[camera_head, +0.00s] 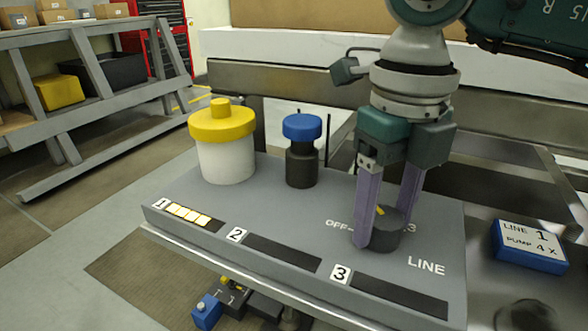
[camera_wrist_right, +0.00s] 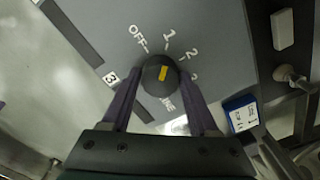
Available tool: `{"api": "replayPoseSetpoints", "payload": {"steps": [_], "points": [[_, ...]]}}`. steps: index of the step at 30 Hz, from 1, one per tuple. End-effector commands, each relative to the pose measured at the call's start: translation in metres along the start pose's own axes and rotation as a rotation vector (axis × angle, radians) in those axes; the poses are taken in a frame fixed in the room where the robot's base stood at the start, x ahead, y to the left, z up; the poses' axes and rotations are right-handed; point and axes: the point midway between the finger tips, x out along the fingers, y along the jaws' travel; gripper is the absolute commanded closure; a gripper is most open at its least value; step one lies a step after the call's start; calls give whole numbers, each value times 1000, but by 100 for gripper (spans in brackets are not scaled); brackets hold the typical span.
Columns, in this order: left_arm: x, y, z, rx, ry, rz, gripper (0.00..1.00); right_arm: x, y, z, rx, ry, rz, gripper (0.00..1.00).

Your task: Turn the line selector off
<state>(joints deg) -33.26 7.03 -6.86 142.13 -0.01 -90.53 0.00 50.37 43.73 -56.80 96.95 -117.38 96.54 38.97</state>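The line selector is a dark round knob (camera_head: 388,238) with a yellow pointer mark, at the right of the grey turret plate (camera_head: 270,215). In the right wrist view the knob (camera_wrist_right: 153,84) has OFF, 1, 2 and 3 printed around it, and its yellow mark points about at 1. My right gripper (camera_head: 385,232) reaches down from above with its purple fingers on either side of the knob. In the wrist view its fingertips (camera_wrist_right: 160,80) look close against the knob's sides, so it seems shut on it. My left gripper is not in view.
A yellow-capped white cylinder (camera_head: 226,160) and a blue-topped dark post (camera_head: 302,165) stand on the plate left of the knob. A blue sign block (camera_head: 530,246) reading LINE 1, PUMP 4 X sits at right.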

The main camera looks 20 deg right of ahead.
Motion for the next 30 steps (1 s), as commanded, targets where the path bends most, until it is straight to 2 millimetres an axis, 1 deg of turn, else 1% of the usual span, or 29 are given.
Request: {"api": "replayPoseSetpoints", "payload": {"steps": [1, 2, 15, 23, 30], "points": [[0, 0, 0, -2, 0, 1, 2, 0, 0, 0, 0, 0, 0, 46], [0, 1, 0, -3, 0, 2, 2, 0, 0, 0, 0, 0, 0, 49], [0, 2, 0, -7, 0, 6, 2, 0, 0, 0, 0, 0, 0, 99], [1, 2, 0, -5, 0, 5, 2, 0, 0, 0, -25, -1, 0, 99], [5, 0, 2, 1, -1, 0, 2, 0, 0, 0, -145, -2, 0, 99]]}}
